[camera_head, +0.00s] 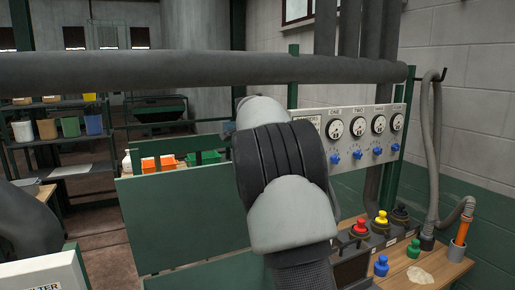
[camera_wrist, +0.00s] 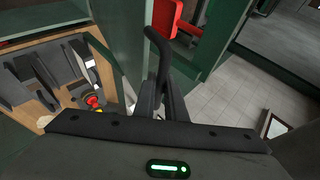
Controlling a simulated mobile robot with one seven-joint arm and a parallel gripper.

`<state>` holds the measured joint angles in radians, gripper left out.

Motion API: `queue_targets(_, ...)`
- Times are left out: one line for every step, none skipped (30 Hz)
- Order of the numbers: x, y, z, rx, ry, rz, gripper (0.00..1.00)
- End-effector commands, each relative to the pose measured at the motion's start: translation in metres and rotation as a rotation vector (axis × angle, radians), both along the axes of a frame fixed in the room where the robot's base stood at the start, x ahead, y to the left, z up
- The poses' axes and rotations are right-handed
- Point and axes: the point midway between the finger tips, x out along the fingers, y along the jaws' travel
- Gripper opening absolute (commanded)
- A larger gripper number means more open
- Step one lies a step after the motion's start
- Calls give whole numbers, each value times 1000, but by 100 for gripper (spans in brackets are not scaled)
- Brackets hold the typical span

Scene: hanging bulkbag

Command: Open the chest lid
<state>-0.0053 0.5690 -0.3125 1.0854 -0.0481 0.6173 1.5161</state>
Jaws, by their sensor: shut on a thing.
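A dark green flat-panelled body (camera_head: 185,225) stands left of centre in the head view, partly behind my arm; I cannot tell for certain whether it is the chest or where its lid is. In the wrist view, my gripper (camera_wrist: 161,92) is shut on a dark, curved handle (camera_wrist: 155,42). The handle rises from between the fingers and bends left at its top. Green panels (camera_wrist: 122,22) lie beyond it. My gripper is hidden behind my arm in the head view.
A grey pipe (camera_head: 180,70) crosses the head view above my arm. A gauge panel (camera_head: 365,135) with blue knobs and a wooden bench (camera_head: 430,270) with coloured knobs stand on the right. A red part (camera_wrist: 168,15) is close beyond the handle. Tiled floor (camera_wrist: 225,95) shows at right.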

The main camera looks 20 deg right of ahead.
Motion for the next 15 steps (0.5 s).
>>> queue_targets(0,0,0,0,1,-1,0)
queue_targets(0,0,0,0,1,-1,0)
queue_targets(0,0,0,0,1,-1,16)
queue_targets(0,0,0,0,1,0,21)
queue_targets(0,0,0,0,1,0,26)
queue_targets(0,0,0,0,1,0,29)
queue_targets(0,0,0,0,1,0,29)
queue_targets(0,0,0,0,1,0,29)
queue_targets(0,0,0,0,2,-1,29)
queue_targets(0,0,-1,0,2,-1,29)
queue_targets(0,0,-1,0,2,-1,29)
queue_targets(0,0,-1,0,2,-1,29)
queue_targets(-1,0,-1,0,2,-1,29)
queue_targets(-1,0,0,0,2,-1,29)
queue_targets(-2,1,1,-1,1,0,29)
